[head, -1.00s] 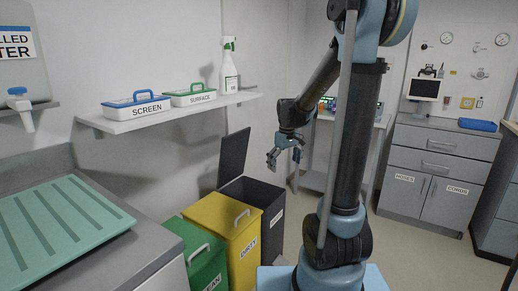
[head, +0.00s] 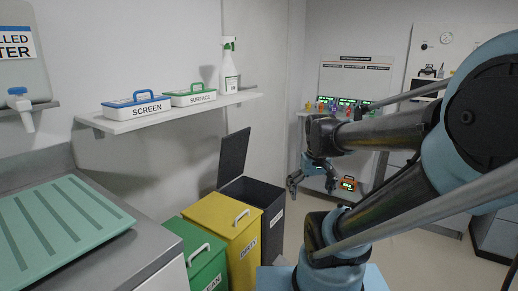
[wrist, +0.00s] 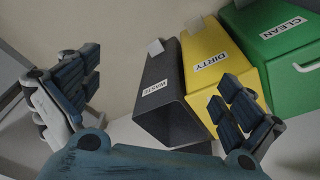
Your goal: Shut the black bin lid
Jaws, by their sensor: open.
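The black bin (head: 268,196) stands at the end of the bin row with its lid (head: 233,152) raised, upright along the wall side. In the wrist view the bin (wrist: 164,92) appears upside down with a "WASTE" label, between the fingers. My gripper (head: 311,181) is open and empty, to the right of the bin's top and apart from the lid. In the wrist view the open fingers of my gripper (wrist: 158,78) spread at left and right. The lid cannot be made out clearly there.
The yellow "DIRTY" bin (head: 222,222) and green "CLEAN" bin (head: 203,262) stand beside it, lids shut. A wall shelf (head: 170,113) with boxes and a spray bottle is above. Some floor is clear right.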

